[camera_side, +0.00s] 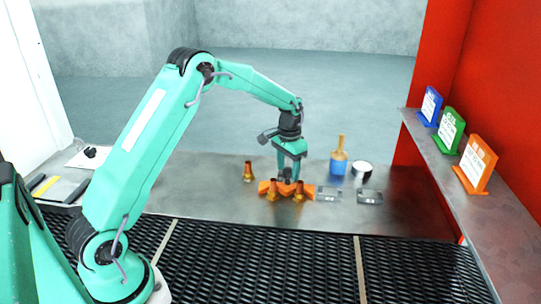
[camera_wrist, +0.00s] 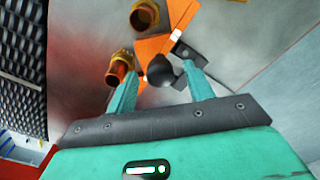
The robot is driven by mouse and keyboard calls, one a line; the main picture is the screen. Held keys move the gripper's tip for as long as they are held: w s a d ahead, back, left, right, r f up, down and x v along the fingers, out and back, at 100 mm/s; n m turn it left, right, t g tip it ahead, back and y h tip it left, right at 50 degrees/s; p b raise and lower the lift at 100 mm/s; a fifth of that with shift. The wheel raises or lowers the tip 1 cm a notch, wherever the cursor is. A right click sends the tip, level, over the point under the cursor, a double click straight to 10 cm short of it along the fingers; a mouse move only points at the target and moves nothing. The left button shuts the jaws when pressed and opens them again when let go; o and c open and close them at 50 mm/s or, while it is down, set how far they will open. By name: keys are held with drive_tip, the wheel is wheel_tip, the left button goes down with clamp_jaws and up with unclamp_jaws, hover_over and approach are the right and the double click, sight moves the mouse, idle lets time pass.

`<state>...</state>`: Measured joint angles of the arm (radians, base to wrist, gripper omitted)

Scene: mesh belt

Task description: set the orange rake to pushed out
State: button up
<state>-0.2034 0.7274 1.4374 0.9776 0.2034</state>
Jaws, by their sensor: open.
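The orange rake (camera_side: 309,189) lies on the metal table below my gripper (camera_side: 287,178). In the wrist view the rake (camera_wrist: 155,46) shows as flat orange pieces beyond the fingers, partly covered by a black round knob (camera_wrist: 160,70). The knob seems to belong to the rake. My gripper (camera_wrist: 163,78) is open, with one teal finger on each side of the knob. I cannot tell whether either finger touches it.
Brass fittings (camera_side: 249,172) stand close around the rake, one right beside the left finger in the wrist view (camera_wrist: 120,68). A blue bottle (camera_side: 338,166), a white roll (camera_side: 362,168) and grey blocks (camera_side: 370,196) are to the right. Black mesh belt (camera_side: 260,262) runs in front.

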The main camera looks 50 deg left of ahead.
drive_tip(key=shift+f, duration=0.1)
drive_tip(key=shift+c, duration=0.2)
clamp_jaws()
drive_tip(key=s+d, duration=1.3)
drive_tip(key=d, duration=0.1)
drive_tip(key=shift+s, duration=0.4)
drive_tip(key=shift+o, duration=0.2)
unclamp_jaws()
drive_tip(key=shift+a, duration=0.1)
